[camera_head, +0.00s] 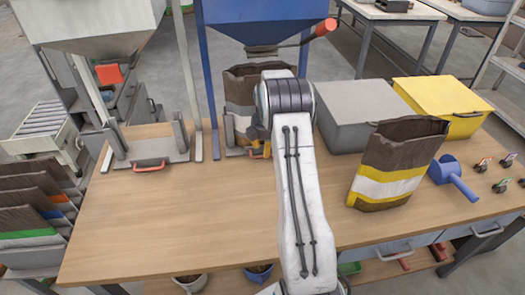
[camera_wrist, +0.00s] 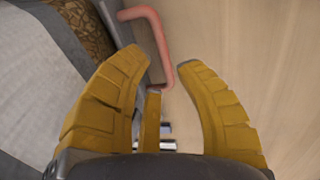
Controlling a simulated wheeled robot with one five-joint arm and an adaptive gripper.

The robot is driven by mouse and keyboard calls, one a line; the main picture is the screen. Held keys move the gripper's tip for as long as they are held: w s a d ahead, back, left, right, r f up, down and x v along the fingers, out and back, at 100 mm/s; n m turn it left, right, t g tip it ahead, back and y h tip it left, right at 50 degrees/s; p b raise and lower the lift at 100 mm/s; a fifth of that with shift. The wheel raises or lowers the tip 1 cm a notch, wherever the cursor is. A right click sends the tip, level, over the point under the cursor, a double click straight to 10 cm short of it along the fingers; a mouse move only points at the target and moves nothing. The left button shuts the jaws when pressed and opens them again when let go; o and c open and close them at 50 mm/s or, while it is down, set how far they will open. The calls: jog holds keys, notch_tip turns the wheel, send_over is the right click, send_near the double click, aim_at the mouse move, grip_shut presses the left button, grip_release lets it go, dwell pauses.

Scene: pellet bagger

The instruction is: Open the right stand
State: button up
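The right stand (camera_head: 229,132) is on the table under the blue hopper, with grey uprights around a brown bag (camera_head: 246,85). My arm covers much of the stand's front. The stand's red handle (camera_wrist: 159,35) shows in the wrist view, as does its grey edge (camera_wrist: 116,22). My yellow gripper (camera_head: 259,150) is low at the stand's front. In the wrist view, my gripper (camera_wrist: 163,72) is open, and the handle's near end lies between the two fingers. I cannot tell whether they touch it. The bag's pale side (camera_wrist: 38,90) is close on the left.
The left stand (camera_head: 150,150) has a red handle and no bag in it. A striped brown bag (camera_head: 385,185), a grey box (camera_head: 350,110), a yellow box (camera_head: 440,100) and a blue scoop (camera_head: 452,177) are on the right. The table's front left is clear.

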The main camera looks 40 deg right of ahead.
jog(key=shift+w+d+f, duration=0.1)
jog(key=shift+w+f, duration=0.1)
jog(key=shift+f, duration=0.7)
jog(key=shift+w+d+f, duration=0.1)
jog(key=shift+w+f, duration=0.05)
jog(key=shift+f, duration=0.75)
jog(key=shift+c, duration=0.3)
jog(key=shift+a, duration=0.1)
grip_shut()
